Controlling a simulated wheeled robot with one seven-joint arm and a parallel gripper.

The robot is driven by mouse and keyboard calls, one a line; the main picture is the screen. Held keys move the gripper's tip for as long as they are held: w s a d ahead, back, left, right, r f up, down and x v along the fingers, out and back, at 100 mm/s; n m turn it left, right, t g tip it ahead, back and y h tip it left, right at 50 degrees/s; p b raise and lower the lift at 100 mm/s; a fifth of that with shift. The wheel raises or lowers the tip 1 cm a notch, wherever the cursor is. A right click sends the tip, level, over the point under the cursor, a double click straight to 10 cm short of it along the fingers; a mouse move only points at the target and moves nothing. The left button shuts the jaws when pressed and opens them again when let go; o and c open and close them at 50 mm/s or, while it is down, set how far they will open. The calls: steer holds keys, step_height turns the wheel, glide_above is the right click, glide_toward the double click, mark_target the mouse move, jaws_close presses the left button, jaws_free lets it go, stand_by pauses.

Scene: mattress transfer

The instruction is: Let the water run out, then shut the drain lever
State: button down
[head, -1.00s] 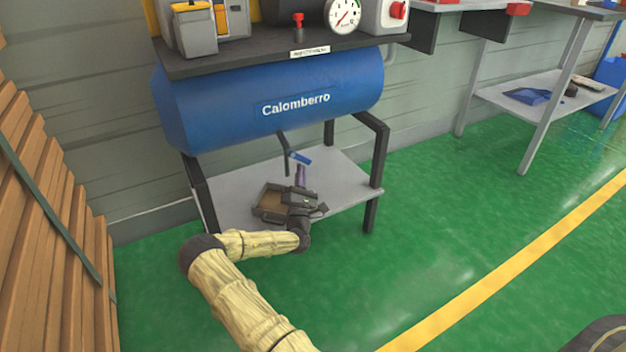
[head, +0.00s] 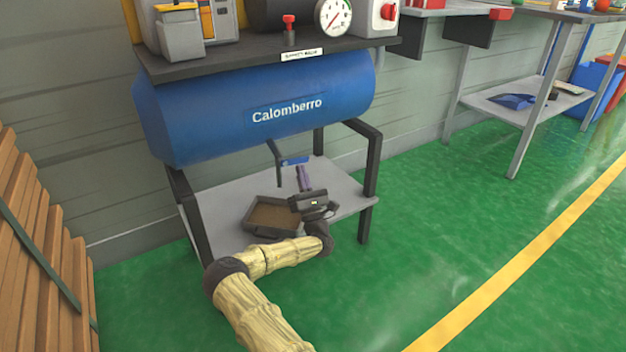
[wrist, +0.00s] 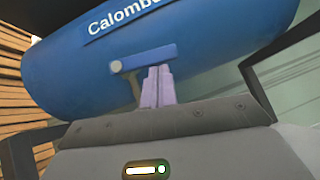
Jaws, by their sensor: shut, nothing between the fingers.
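The drain lever (head: 295,161) is a blue handle on a thin dark drain pipe (head: 278,172) under the blue tank (head: 250,105). It lies roughly along the tank's length, its free end to the right. In the wrist view, the lever (wrist: 150,57) crosses just beyond my gripper's purple fingertips (wrist: 159,70). In the head view, my gripper (head: 302,169) is just below the lever, fingers together and empty. I cannot tell whether they touch it. A shallow tray (head: 281,214) with a brown inside sits below the pipe. I see no clear stream of water.
The grey shelf (head: 220,205) and dark stand legs (head: 372,175) surround the work space. A wooden slat stack (head: 40,250) stands at the left. Another workbench (head: 500,98) is at the back right. The green floor (head: 440,235) in front is clear.

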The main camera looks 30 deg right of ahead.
steer(key=shift+d+r, duration=0.45)
steer(key=shift+r, duration=0.1)
stand_by(0.4)
steer(key=s+f, duration=0.7)
steer(key=f, duration=0.4)
steer(key=shift+d+f+p, duration=0.15)
steer(key=shift+f+p, duration=0.1)
steer(key=shift+p, duration=0.1)
stand_by(0.4)
